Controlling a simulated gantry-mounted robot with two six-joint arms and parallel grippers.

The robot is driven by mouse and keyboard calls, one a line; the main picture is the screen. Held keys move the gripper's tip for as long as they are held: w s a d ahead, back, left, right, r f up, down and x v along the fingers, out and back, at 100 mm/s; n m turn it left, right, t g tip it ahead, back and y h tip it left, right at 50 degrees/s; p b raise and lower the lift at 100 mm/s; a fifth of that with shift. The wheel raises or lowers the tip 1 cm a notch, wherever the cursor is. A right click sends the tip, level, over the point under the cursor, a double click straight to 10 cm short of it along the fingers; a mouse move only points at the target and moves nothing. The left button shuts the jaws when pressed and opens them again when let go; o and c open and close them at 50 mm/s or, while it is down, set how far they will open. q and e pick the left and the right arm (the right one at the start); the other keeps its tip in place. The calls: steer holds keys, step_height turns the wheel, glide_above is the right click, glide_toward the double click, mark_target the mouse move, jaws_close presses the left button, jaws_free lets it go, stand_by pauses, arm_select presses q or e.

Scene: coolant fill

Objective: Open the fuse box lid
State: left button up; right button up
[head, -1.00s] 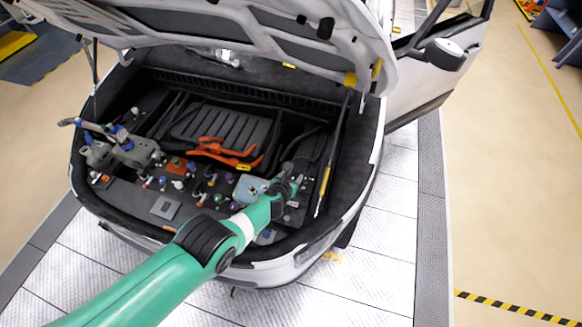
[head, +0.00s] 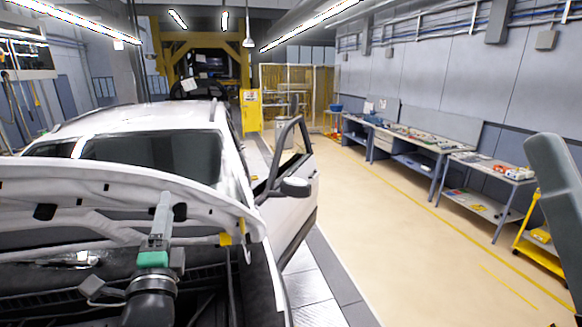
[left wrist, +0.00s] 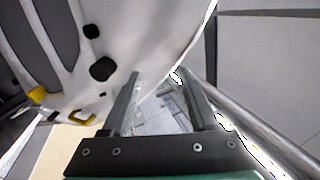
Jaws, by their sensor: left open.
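The fuse box lid is not in sight in either view now; only a dark strip of the engine bay (head: 205,305) shows at the bottom left of the head view. My left gripper (head: 161,215) is raised in front of the raised hood (head: 95,185), fingers pointing up. In the left wrist view, my left gripper (left wrist: 160,98) has its two grey fingers apart with nothing between them. The hood's pale underside (left wrist: 150,40) fills the upper left there. My right gripper is not in view.
The white car's open door (head: 290,160) and mirror (head: 295,187) stand right of the hood. Workbenches (head: 430,145) line the right wall, with a yellow cart (head: 535,240) nearby. The beige floor (head: 400,250) between is clear.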

arm_select(q)
steer(key=s+d+r+n+t+h, duration=0.3)
steer(key=s+r+n, duration=0.4)
steer(key=s, duration=0.5)
steer(key=s+d+r+n+t+h, duration=0.3)
steer(key=s+r+n, duration=0.5)
steer(key=s+r, duration=0.4)
steer(key=shift+s+r+h, duration=0.25)
steer(key=shift+s+h, duration=0.35)
steer(key=shift+s, duration=0.1)
steer(key=shift+n, duration=0.5)
